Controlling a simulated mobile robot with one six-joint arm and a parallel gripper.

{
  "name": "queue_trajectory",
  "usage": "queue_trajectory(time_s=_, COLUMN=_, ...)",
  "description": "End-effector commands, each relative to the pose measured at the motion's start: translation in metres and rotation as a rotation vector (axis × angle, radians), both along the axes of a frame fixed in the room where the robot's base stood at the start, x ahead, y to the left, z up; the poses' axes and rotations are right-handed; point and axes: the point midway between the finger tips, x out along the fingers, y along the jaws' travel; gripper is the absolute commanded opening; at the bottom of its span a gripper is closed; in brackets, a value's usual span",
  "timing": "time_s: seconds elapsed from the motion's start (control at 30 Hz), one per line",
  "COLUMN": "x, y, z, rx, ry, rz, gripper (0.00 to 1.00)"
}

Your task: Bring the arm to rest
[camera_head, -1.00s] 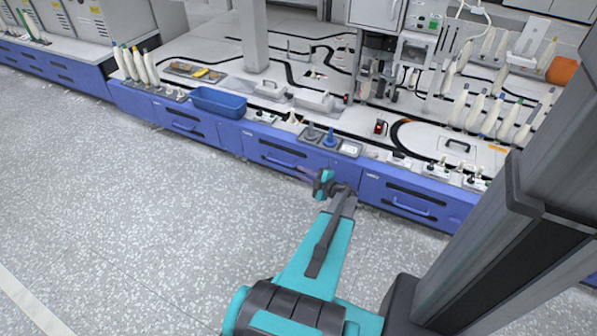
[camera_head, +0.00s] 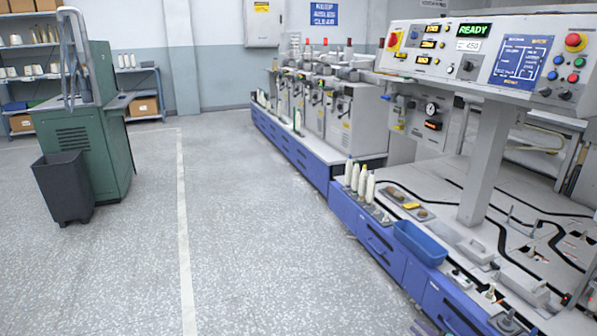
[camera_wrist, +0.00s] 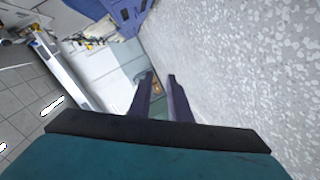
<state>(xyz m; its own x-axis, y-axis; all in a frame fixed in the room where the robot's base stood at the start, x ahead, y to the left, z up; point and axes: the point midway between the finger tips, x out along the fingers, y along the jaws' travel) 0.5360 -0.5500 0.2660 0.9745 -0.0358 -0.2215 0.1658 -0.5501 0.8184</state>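My gripper (camera_wrist: 160,90) shows in the wrist view with its two dark fingers apart and nothing between them. Beyond the fingers are speckled floor and a tilted view of the room, with no object touching them. The head view now looks toward the aisle and does not show my gripper. A blue tray (camera_head: 419,243) sits on the edge of the machine bench at the lower right of the head view.
White bobbins (camera_head: 359,180) stand on the bench by the blue tray. A green cabinet (camera_head: 85,150) and a black bin (camera_head: 64,188) stand at left. The control panel (camera_head: 485,57) overhangs the bench. The speckled floor (camera_head: 250,220) between is clear.

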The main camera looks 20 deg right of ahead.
Motion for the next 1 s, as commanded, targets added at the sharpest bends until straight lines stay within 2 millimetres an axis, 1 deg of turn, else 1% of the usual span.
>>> queue_trajectory(time_s=0.03, x=0.015, y=0.018, z=0.011, rx=0.004, ry=-0.001, rz=0.028, gripper=0.17)
queue_trajectory(time_s=0.2, x=0.055, y=0.071, z=0.029, rx=0.024, ry=-0.012, rz=0.099, gripper=0.17)
queue_trajectory(time_s=0.5, x=0.114, y=0.158, z=0.061, rx=0.061, ry=-0.017, rz=0.167, gripper=0.17)
queue_trajectory(time_s=0.7, x=0.145, y=0.213, z=0.079, rx=0.09, ry=-0.004, rz=0.175, gripper=0.17)
queue_trajectory(time_s=0.9, x=0.168, y=0.264, z=0.096, rx=0.123, ry=0.022, rz=0.158, gripper=0.17)
queue_trajectory(time_s=1.0, x=0.176, y=0.289, z=0.102, rx=0.141, ry=0.041, rz=0.143, gripper=0.17)
